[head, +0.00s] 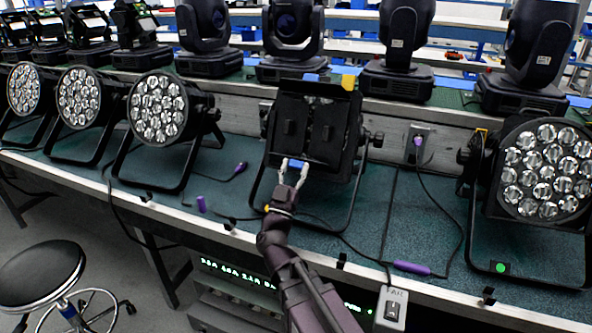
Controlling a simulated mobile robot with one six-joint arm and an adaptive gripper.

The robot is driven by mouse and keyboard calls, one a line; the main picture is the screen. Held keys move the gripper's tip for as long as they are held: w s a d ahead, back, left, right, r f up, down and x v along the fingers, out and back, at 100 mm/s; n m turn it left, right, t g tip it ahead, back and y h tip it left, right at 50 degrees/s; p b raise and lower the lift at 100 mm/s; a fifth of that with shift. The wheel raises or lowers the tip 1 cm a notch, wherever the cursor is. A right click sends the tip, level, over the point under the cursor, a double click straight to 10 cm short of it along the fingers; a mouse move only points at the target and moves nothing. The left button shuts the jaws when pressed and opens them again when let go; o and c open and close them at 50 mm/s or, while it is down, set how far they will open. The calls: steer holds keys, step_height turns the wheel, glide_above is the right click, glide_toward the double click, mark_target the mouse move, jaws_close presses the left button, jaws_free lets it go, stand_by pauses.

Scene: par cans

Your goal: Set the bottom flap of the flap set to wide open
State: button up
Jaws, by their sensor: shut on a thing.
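The flap set (308,130) is on the square black lamp in the middle of the bench. Its front is covered by dark panels, and I cannot clearly tell the flaps apart or read their angles. The bottom flap (322,166) is at the lower edge of the lamp front. A small blue tab shows there, between my fingers. My gripper (295,163) reaches up from the front and is shut on the bottom flap at this tab. A blue tab and a yellow tab (348,82) show along the top edge.
Round par cans stand left (158,108) and right (545,168) of the lamp. Moving heads (398,50) line the shelf behind. Cables with purple plugs (412,268) lie on the green bench top. A switch box (391,308) is at the front edge. A stool (42,272) stands lower left.

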steer(key=o, duration=1.2)
steer(key=shift+c, duration=0.2)
